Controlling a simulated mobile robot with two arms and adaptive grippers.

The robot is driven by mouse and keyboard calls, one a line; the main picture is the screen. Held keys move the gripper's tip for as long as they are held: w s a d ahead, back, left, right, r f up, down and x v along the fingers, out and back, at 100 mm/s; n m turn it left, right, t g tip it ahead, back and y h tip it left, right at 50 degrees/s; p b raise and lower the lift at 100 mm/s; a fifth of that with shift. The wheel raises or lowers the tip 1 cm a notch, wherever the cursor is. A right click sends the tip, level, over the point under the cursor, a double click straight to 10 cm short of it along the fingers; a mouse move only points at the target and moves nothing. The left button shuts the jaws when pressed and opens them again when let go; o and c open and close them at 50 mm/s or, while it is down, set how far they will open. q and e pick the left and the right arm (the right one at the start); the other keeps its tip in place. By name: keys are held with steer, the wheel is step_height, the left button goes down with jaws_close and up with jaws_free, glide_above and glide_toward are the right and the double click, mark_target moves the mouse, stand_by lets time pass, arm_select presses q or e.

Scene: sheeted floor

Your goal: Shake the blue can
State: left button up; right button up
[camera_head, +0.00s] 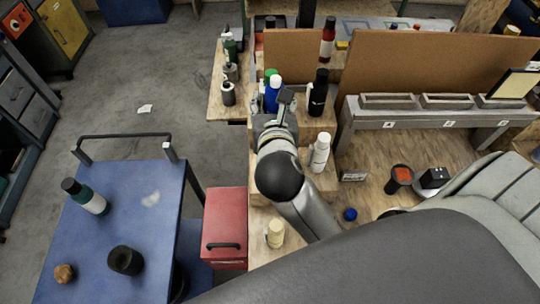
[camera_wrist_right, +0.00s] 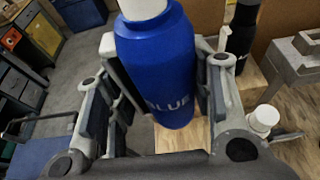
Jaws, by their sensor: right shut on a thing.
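The blue can (camera_head: 272,95) has a white top and stands upright among other bottles on the wooden shelving in the head view. In the right wrist view the blue can (camera_wrist_right: 160,65) fills the middle, with the letters "BLUE" on its side. My right gripper (camera_head: 275,104) is around it. In the wrist view the fingers of the right gripper (camera_wrist_right: 163,75) are on both sides of the can, shut on it. Wood shows below the can, but I cannot tell whether its base touches it. My left gripper is not in view.
A black bottle (camera_head: 317,95) stands close right of the can, and a white bottle (camera_head: 320,152) nearer. A brown panel (camera_head: 430,60) rises behind. A cream bottle (camera_head: 275,234) stands in front. A blue cart (camera_head: 120,210) and red box (camera_head: 225,222) are left.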

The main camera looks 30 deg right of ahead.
step_height(320, 180, down, 8)
step_height(320, 180, up, 7)
steer(key=shift+w+r, duration=0.1)
steer(key=shift+r, duration=0.1)
step_height(320, 180, down, 7)
step_height(320, 180, up, 7)
steer(key=shift+r, duration=0.2)
step_height(320, 180, down, 7)
steer(key=shift+f, duration=0.2)
steer(key=shift+a+f, duration=0.1)
